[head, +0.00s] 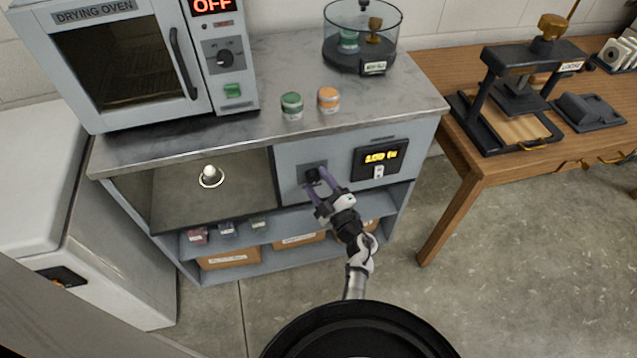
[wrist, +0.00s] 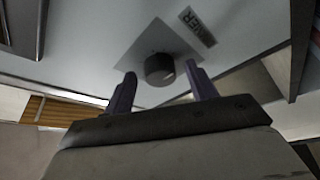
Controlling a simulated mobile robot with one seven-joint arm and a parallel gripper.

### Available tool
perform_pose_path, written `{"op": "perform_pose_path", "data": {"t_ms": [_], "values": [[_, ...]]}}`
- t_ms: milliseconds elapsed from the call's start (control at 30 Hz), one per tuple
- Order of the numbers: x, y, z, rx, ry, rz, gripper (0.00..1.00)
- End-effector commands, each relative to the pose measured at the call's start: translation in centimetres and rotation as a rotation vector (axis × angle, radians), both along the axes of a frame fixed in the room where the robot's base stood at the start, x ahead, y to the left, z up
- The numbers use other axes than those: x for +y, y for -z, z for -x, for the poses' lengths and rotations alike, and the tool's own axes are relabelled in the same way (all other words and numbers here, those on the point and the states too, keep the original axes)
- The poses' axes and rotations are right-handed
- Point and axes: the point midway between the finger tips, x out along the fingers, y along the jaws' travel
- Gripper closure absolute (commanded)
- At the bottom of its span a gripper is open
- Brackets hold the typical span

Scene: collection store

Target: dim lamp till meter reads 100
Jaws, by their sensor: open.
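The dimmer knob (head: 312,175) is a dark round knob on a grey plate on the cabinet front. In the wrist view the knob (wrist: 159,69) sits between the tips of my two purple fingers, with a gap on each side. My gripper (head: 322,184) is open around the knob. The meter (head: 380,157) is a black panel with yellow digits right of the knob. It seems to read 100, but the digits are small and the unit is unclear. A small round white lamp (head: 208,172) with a pale ring shows in the dark bay to the left.
A drying oven (head: 130,65) showing OFF, two small jars (head: 292,106) and a glass desiccator (head: 361,40) stand on the worktop. A wooden table (head: 480,165) with a press is at the right. Shelves with boxes (head: 228,257) lie below the knob. Floor at lower right is clear.

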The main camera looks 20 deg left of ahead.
Motion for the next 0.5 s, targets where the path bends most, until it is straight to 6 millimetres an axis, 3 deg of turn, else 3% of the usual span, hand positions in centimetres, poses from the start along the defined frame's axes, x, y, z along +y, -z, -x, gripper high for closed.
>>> {"op": "perform_pose_path", "data": {"t_ms": [167, 500], "values": [[-1.2, 0.5, 0.8, 0.001, 0.004, 0.001, 0.43], [-6.9, 2.3, 5.3, 0.001, 0.002, 0.002, 0.43]]}}
